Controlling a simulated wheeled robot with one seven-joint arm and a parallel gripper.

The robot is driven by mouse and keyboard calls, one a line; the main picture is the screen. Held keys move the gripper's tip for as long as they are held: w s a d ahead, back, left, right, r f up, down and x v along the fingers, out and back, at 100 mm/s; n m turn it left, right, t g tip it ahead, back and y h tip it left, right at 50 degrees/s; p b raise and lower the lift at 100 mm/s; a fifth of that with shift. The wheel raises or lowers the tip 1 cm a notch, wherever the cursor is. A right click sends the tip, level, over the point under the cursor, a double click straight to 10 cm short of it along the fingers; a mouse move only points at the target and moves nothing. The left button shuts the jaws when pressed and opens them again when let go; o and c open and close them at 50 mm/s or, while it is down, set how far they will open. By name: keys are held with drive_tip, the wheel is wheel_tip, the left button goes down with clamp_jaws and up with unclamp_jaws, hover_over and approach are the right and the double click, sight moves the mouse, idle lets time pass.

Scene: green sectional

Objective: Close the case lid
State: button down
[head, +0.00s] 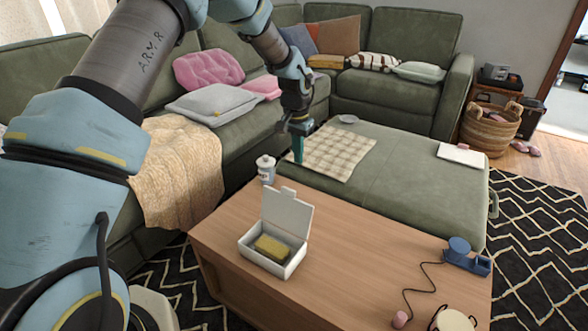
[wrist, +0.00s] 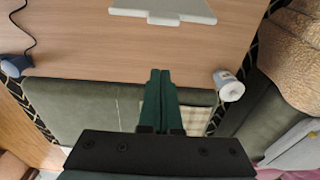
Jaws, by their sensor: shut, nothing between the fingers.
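The white case (head: 258,258) sits on the wooden table with its lid (head: 287,210) open and standing nearly upright. A yellow block (head: 272,247) lies inside the case. In the wrist view, only part of the white lid (wrist: 165,9) shows at the top edge; the case's inside is hidden there. My gripper (head: 298,160) is shut and empty. It points down over the near-left part of the green ottoman, beyond the lid and apart from it. The teal fingers (wrist: 160,75) are together in the wrist view.
A blue device (head: 466,257) with a cord lies at the table's right. The table (head: 350,235) is bare between. The green ottoman (head: 420,185) adjoins the table's far edge.

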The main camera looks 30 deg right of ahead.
drive_tip(key=s+a+f+p, duration=0.1)
drive_tip(key=a+f+p, duration=0.1)
drive_tip(key=f, duration=0.6)
drive_tip(key=shift+s+a, duration=0.25)
drive_tip(key=shift+a, duration=0.25)
drive_tip(key=shift+r, duration=0.1)
